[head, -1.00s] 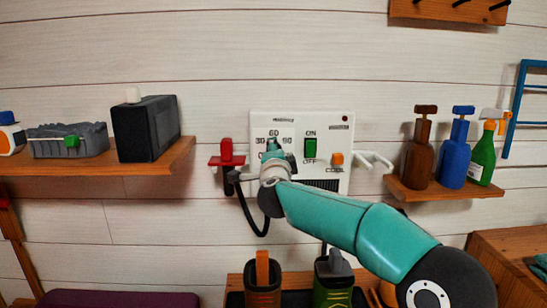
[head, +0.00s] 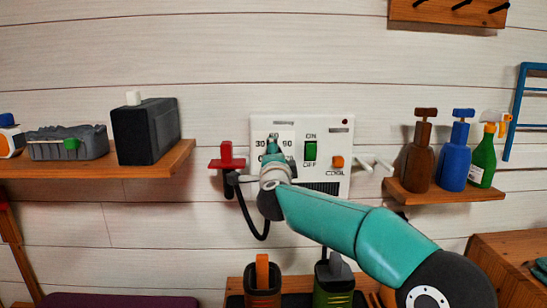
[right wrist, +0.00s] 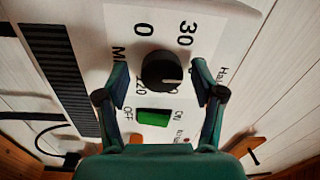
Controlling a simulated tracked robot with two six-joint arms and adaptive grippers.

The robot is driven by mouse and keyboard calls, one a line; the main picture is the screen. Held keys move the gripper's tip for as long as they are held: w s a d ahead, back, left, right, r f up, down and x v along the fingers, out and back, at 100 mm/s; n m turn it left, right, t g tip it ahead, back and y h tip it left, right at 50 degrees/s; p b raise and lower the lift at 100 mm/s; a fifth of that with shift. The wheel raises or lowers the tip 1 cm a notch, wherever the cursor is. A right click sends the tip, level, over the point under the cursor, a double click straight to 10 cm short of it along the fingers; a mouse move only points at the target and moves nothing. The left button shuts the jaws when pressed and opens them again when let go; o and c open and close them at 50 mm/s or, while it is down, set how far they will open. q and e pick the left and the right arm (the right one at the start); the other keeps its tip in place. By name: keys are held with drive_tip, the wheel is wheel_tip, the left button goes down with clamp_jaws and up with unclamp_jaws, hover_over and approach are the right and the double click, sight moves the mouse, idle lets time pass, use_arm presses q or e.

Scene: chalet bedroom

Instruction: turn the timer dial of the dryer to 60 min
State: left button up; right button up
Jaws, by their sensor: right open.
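The dryer (head: 342,124) is a white wall panel with a timer scale at its upper left, a green ON/OFF switch (head: 310,151) and an orange COOL knob (head: 338,162). My right gripper (right wrist: 160,73) is in front of the timer, open, one finger on each side of the black round dial (right wrist: 160,66). I cannot tell whether the fingers touch it. The dial's white line points right in the right wrist view. The gripper hides the dial in the head view.
A red holder (head: 227,156) with a black hose is left of the dryer, white hooks (head: 374,165) right. A left shelf (head: 160,168) holds a dark box (head: 146,130); a right shelf (head: 440,194) holds bottles. Boots (head: 263,284) stand below.

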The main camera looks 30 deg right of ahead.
drive_tip(key=shift+a, duration=0.1)
drive_tip(key=v, duration=1.2)
